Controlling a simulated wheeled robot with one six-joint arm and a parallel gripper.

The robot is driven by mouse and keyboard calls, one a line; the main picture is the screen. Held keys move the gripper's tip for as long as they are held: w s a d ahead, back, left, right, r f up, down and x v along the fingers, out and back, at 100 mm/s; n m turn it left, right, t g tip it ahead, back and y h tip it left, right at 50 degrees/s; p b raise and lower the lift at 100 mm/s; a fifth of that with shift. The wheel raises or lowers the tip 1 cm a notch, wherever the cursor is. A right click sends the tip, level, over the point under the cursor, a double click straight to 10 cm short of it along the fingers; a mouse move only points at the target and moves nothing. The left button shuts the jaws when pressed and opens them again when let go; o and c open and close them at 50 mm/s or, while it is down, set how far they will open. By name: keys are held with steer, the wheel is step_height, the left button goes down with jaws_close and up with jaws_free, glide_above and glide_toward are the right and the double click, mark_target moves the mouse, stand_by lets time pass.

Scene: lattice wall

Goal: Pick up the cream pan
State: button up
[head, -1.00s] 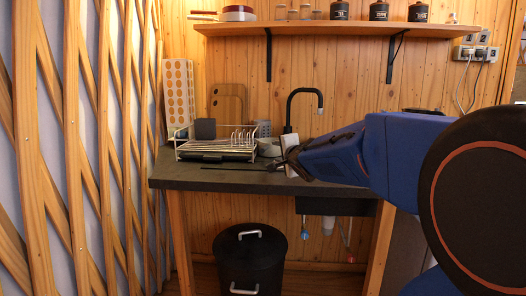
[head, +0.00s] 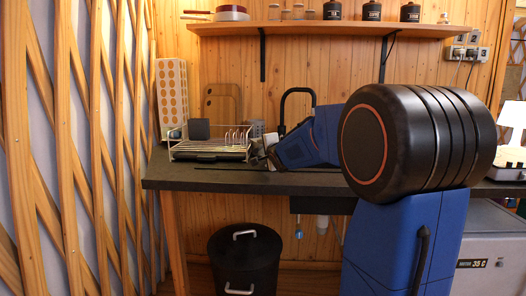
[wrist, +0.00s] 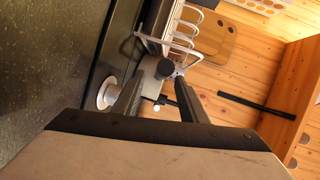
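The pan (head: 231,13), with a cream upper part and a red lower band, sits on the left part of the wall shelf. Its dark handle points left. My gripper (head: 262,152) is well below it and to its right, near the right end of the dish rack, partly hidden by my arm. In the wrist view my gripper (wrist: 158,103) has its two dark fingers apart with nothing held between them. I cannot make out the pan in the wrist view.
The wooden shelf (head: 300,29) also holds jars and several black canisters (head: 372,11). Below are a wire dish rack (head: 210,150), a black faucet (head: 283,108) and a dark counter (head: 215,178). A lattice wall (head: 75,150) stands left. A black bin (head: 245,262) is under the counter.

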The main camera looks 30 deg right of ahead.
mark_target(262, 150)
steer(key=shift+x, duration=2.65)
steer(key=shift+a+r, duration=0.1)
jaws_close()
